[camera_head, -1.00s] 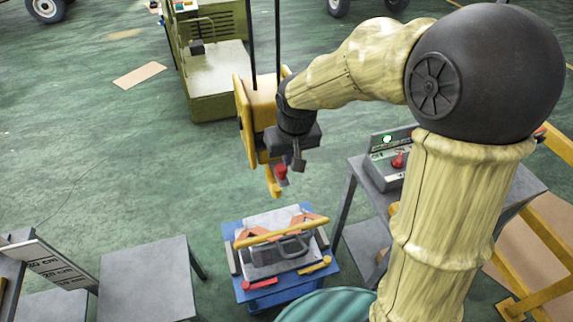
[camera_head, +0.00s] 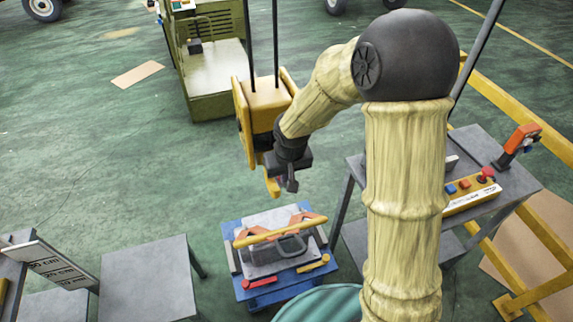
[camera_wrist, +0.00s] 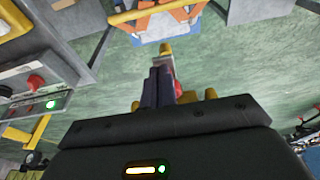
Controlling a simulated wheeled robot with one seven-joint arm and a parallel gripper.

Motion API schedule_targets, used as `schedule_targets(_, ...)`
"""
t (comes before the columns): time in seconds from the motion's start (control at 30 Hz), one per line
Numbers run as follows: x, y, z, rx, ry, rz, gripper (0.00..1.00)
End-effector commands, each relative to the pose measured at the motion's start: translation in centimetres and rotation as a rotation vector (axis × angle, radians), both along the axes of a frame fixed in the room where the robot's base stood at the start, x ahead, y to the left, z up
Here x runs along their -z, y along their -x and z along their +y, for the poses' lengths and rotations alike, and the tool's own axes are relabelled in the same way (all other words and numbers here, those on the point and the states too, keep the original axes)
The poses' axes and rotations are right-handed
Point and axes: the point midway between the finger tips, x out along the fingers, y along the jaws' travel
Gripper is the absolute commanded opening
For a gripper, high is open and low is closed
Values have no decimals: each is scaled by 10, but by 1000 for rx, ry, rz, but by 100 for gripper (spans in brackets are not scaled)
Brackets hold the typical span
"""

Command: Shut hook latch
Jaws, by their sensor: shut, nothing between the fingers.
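The yellow hook block (camera_head: 262,112) hangs on two dark lines, with its yellow hook (camera_head: 272,187) below it. My gripper (camera_head: 290,184) is shut and empty, close in front of and just right of the hook in the head view. The red latch is hidden there. In the wrist view, my shut dark fingers (camera_wrist: 158,88) point up the picture. A red part (camera_wrist: 179,88), apparently the latch, shows just right of them, and a yellow hook tip (camera_wrist: 166,48) beyond them. I cannot tell whether the fingers touch the latch, or whether it is open.
Below the hook, a grey load with a yellow bar handle (camera_head: 283,231) sits on a blue stand (camera_head: 229,232). A grey table (camera_head: 148,270) stands left, and a bench with a button box (camera_head: 472,194) right. A green machine (camera_head: 207,60) stands behind.

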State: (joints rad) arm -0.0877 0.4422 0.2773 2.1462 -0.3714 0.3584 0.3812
Motion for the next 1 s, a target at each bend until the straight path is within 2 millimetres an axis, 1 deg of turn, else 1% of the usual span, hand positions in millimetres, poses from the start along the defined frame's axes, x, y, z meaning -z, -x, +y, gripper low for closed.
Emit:
schedule_targets(0.1, 11, -2, 1, -2, 1, 2, 0)
schedule_targets(0.2, 14, -3, 1, -1, 0, 0, 0)
schedule_targets(0.67, 16, -3, 1, -2, -1, -5, 0)
schedule_targets(0.87, 20, -2, 2, -4, -7, -26, 0)
schedule_targets(1.0, 25, -1, 6, -14, -15, -54, 0)
